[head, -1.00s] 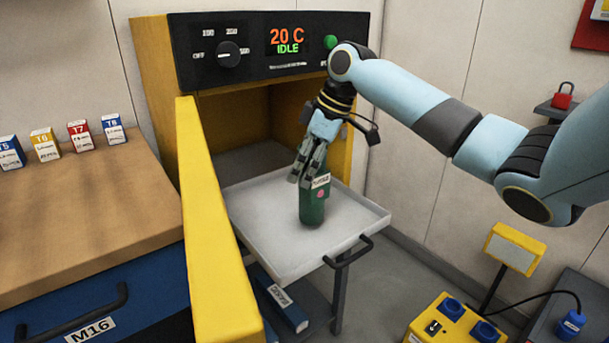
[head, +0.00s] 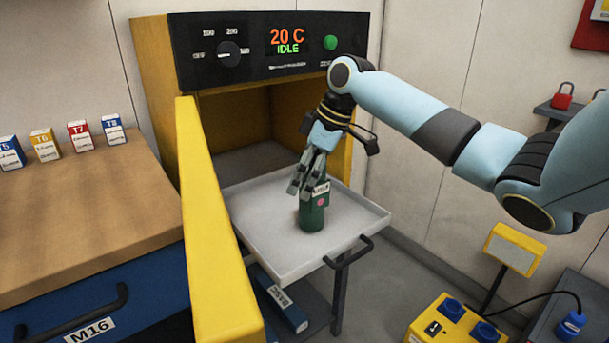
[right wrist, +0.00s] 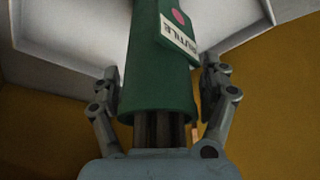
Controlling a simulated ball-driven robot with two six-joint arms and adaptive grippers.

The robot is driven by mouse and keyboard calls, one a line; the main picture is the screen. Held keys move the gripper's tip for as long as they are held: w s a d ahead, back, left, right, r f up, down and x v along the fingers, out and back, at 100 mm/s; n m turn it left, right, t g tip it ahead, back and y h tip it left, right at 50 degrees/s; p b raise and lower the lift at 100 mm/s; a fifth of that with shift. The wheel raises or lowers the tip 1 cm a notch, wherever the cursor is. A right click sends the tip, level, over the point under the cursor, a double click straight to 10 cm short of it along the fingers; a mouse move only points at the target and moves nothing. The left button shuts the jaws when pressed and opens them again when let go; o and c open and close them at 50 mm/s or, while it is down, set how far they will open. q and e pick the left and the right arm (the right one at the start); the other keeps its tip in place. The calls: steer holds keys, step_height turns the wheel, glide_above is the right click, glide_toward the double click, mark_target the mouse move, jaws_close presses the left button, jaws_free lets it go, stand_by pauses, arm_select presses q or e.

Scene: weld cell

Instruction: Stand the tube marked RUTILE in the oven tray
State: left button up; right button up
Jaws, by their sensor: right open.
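The green tube (head: 312,217) stands upright on the grey oven tray (head: 268,257), which is pulled out in front of the oven. Its white label reads RUTILE in the right wrist view (right wrist: 180,36), with a pink dot beside it. My right gripper (head: 308,190) is open around the upper part of the tube, a finger on each side. In the right wrist view the tube (right wrist: 158,85) lies between the spread fingers, and dark rods show in its near end. My left gripper is not in view.
The yellow oven (head: 155,60) reads 20 C and IDLE. Its open yellow door (head: 212,220) stands left of the tray. A wooden bench (head: 80,205) with several small boxes is at the left. A yellow power box (head: 455,318) is at lower right. The tray around the tube is clear.

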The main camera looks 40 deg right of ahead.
steer(key=p+v, duration=0.1)
steer(key=v, duration=1.1)
steer(key=shift+r, duration=0.1)
